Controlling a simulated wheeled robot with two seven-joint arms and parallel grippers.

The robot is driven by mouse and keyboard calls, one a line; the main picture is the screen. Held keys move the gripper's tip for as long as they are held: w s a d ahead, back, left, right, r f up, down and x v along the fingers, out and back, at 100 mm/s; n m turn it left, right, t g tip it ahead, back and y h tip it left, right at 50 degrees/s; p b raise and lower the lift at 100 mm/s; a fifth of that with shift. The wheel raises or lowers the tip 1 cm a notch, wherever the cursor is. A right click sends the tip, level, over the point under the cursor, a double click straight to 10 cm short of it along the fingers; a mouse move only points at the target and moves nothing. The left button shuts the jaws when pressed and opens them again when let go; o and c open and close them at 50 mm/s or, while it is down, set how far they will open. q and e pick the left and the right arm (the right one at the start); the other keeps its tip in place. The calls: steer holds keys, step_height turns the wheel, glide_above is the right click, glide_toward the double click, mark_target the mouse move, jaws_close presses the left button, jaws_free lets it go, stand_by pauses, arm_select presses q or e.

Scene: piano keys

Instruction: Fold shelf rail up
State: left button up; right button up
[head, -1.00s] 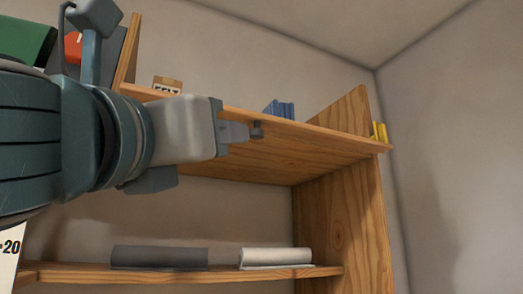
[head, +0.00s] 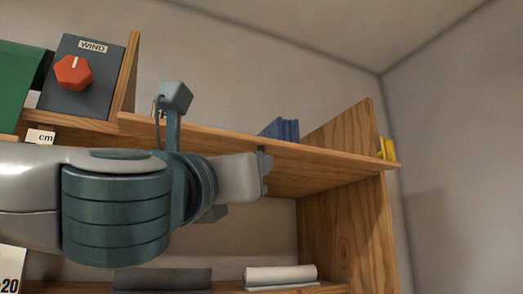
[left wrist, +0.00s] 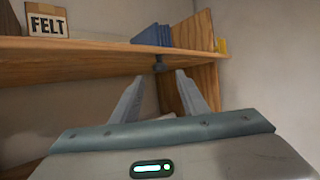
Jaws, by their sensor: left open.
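The shelf rail (head: 335,158) is a long wooden strip along the front edge of the upper shelf. It also shows in the left wrist view (left wrist: 85,46), with a small dark knob (left wrist: 160,62) on its lower part. My left gripper (head: 265,172) is in front of the rail in the head view. In the left wrist view its two fingers (left wrist: 159,77) are open and empty, apart, with the knob just beyond and between their tips. I cannot tell whether they touch it. My right gripper is out of view.
On the upper shelf are blue books (head: 282,129), yellow items (head: 387,148), a FELT box (left wrist: 47,21) and a grey WIND box (head: 85,75) with a red dial (head: 73,72). A wooden side panel (head: 345,220) stands at the right. Rolls (head: 280,275) lie on the lower shelf.

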arm_select(q)
steer(key=p+x, duration=0.3)
steer(key=x, duration=0.3)
steer(key=shift+w+d+r, duration=0.1)
steer(key=shift+w+r, duration=0.1)
steer(key=shift+r, duration=0.1)
steer(key=shift+w+d+r+p, duration=0.15)
steer(key=shift+w+d+p, duration=0.05)
steer(key=shift+w+p, duration=0.4)
steer(key=c, duration=1)
